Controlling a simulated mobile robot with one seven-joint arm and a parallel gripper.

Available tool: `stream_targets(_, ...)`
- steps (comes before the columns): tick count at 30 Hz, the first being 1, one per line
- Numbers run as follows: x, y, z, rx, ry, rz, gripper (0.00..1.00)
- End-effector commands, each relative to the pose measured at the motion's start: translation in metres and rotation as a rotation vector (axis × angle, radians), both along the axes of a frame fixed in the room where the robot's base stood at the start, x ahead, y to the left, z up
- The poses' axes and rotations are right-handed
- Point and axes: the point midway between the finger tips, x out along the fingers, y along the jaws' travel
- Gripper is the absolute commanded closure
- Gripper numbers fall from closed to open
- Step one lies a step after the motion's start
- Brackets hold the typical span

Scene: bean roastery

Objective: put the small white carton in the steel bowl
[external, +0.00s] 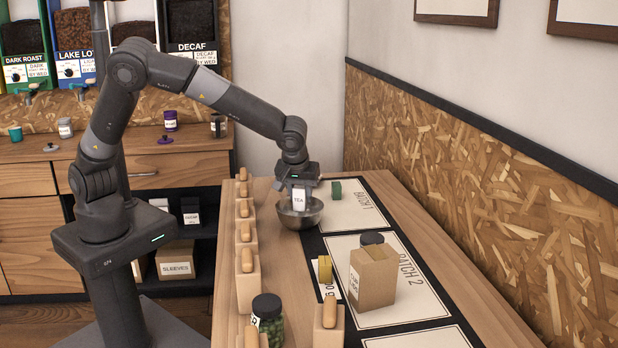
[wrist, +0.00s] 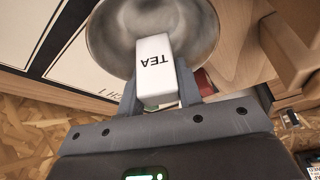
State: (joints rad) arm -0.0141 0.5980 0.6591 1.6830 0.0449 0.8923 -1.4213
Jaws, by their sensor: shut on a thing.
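The small white carton (external: 299,199), labelled TEA, is held upright in my gripper (external: 299,189). In the wrist view the carton (wrist: 156,70) sits between the two fingers of my gripper (wrist: 160,92), which are shut on it. The steel bowl (external: 301,217) stands on the table directly below my gripper. In the wrist view the bowl (wrist: 108,40) lies behind the carton, and its inside looks empty where it shows. The carton is over the bowl's opening; whether its lower end touches the bowl I cannot tell.
A green block (external: 336,190) stands right of the bowl on the BATCH 1 mat. Wooden blocks with handles (external: 247,260) line the left edge. A green jar (external: 268,318) stands in front.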

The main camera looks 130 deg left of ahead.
Motion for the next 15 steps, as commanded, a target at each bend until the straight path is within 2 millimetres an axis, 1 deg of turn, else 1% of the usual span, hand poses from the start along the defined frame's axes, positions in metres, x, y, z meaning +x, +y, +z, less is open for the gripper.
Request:
stream_targets(6, 0.000, -0.001, -0.029, -0.001, 0.002, -0.001, 0.89)
stream_targets(8, 0.000, -0.001, -0.036, -0.002, 0.002, -0.001, 0.89)
stream_targets(10, 0.000, -0.001, -0.039, -0.001, 0.000, -0.001, 0.89)
stream_targets(15, 0.000, -0.001, -0.038, -0.001, -0.001, -0.001, 0.89)
